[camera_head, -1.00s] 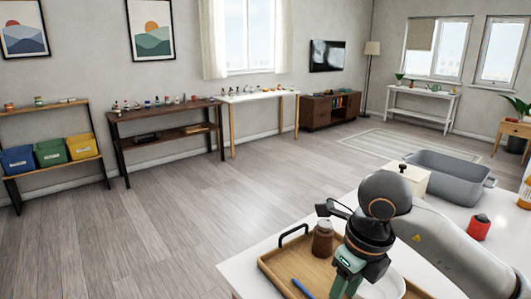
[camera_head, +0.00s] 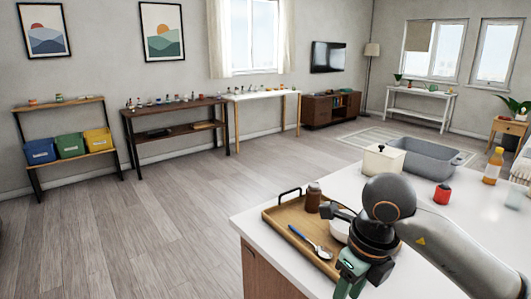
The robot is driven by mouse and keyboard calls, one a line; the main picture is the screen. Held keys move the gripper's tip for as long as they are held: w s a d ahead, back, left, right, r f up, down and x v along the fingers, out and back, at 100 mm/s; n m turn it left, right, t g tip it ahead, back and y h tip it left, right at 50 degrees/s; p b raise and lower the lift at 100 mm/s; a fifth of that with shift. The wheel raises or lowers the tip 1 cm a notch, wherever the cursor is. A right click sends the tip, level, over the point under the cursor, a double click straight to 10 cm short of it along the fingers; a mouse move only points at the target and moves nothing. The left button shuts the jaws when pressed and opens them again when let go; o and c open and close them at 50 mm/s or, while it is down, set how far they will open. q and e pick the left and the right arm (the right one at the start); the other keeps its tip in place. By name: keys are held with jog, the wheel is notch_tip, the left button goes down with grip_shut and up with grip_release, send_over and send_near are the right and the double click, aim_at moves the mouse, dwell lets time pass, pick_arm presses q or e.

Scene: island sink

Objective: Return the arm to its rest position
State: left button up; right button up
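My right arm comes in from the right over the white island counter (camera_head: 295,214). Its gripper (camera_head: 350,288) points down at the counter's front edge, in front of the wooden tray (camera_head: 272,215). The fingers are small and partly cut by the lower edge of the picture, so I cannot tell whether they are open. My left gripper is not in view.
The tray carries a brown jar (camera_head: 313,198), a blue-handled utensil (camera_head: 300,234) and a white dish (camera_head: 339,231) partly hidden by my arm. Open floor lies left.

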jog(key=s+a+g+y, duration=0.3)
jog(key=s+a+y, duration=0.35)
jog(key=a, duration=0.25)
jog(key=s+a+g+y, duration=0.3)
jog(key=s+a+y, duration=0.2)
jog(key=a+y, duration=0.35)
jog(key=w+d+r+m+t+y, duration=0.1)
jog(key=w+d+m+t+y, duration=0.2)
jog(key=m+t, duration=0.55)
jog(key=w+d+r+m+t+y, duration=0.1)
jog(key=w+m+t+y, duration=0.1)
jog(key=w+m+t, duration=0.45)
jog(key=w+d+f+m+t+h, duration=0.1)
jog(key=d+f+m+t+h, duration=0.7)
jog(key=f+m+h, duration=0.8)
jog(key=s+d+f+m+g+h, duration=0.1)
jog(key=s+d+f+m+g, duration=0.3)
jog(key=s+f, duration=0.3)
jog(key=s+d+f+m+g+h, duration=0.1)
jog(key=s+d+f+m+g, duration=0.3)
jog(key=s+f, duration=0.3)
notch_tip(320, 180, down, 5)
jog(key=shift+f+m+g+h+p, duration=0.1)
jog(key=shift+m+g+h+p, duration=0.25)
jog(key=shift+m, duration=0.45)
